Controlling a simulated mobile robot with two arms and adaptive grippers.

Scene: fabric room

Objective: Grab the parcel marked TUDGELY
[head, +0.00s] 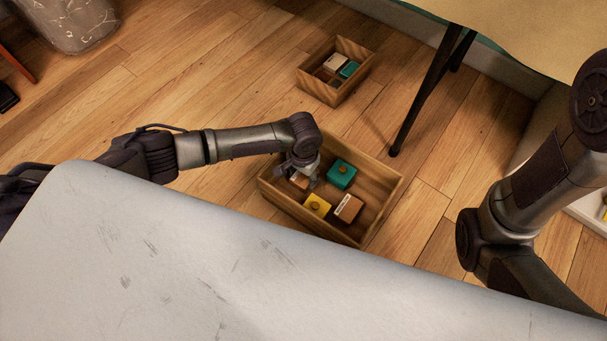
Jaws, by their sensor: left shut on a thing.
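My left gripper (306,172) reaches down into the near wooden crate (384,203) on the floor. It is shut on a small brown parcel (299,181) at the crate's left side, mostly hidden by the gripper. In the same crate are a teal parcel (341,174), a yellow parcel (317,206) and a brown parcel with a white label (348,208). The lettering is too small to read, so I cannot tell which one is marked TUDGELY. My right arm shows at the right, but its gripper is out of view.
A smaller wooden crate (322,90) with several small parcels stands farther back. A dark table leg (426,95) stands to the right of the crates. A pale grey surface (150,260) fills the near foreground. Wooden floor (215,85) is clear at the left.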

